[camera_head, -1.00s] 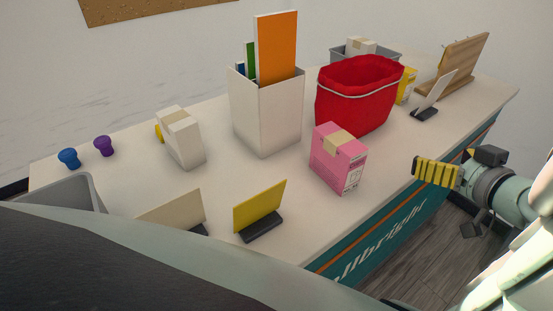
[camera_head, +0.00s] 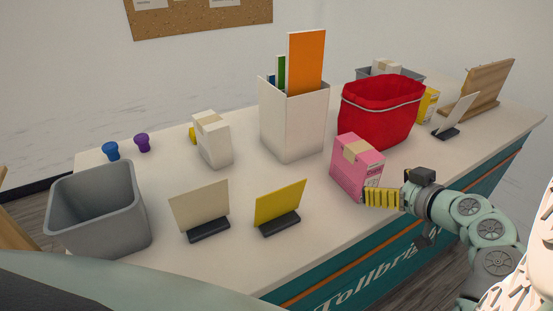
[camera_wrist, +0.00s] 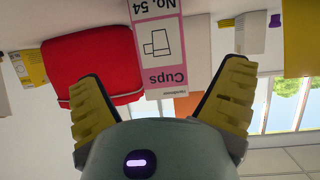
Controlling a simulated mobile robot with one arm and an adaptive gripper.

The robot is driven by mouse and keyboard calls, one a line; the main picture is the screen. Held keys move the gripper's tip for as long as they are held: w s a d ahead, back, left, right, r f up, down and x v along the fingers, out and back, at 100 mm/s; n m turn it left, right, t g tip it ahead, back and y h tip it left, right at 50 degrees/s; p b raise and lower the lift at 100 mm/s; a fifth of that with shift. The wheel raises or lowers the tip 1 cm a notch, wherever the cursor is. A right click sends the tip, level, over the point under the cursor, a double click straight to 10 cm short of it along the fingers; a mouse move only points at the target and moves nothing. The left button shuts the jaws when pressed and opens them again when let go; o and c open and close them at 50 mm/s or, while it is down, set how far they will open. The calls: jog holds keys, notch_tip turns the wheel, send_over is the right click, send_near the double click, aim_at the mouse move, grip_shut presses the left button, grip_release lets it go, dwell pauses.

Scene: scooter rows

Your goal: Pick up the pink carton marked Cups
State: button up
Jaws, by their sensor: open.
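The pink carton (camera_head: 354,167) stands upright on the counter near its front edge, with a tan strip over its top. In the wrist view the carton (camera_wrist: 160,48) appears upside down, its label reading "Cups" and "No. 54". My gripper (camera_head: 372,198) is at the carton's right front side in the head view. The gripper is open and empty. I cannot tell whether a finger touches the carton.
A red bin (camera_head: 380,118) stands close behind the carton. A white box (camera_head: 292,128) with coloured folders is behind left. A yellow sign (camera_head: 280,205), a cream sign (camera_head: 200,207) and a grey bin (camera_head: 98,215) stand left. The counter (camera_head: 240,185) is clear just left of the carton.

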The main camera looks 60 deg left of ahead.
aim_at(373, 178)
jog(key=shift+x, duration=1)
jog(key=shift+a+p, duration=0.5)
jog(key=shift+p+x, duration=0.85)
jog(key=shift+x, duration=1.3)
jog(key=shift+d, duration=0.1)
jog(key=c, duration=1.4)
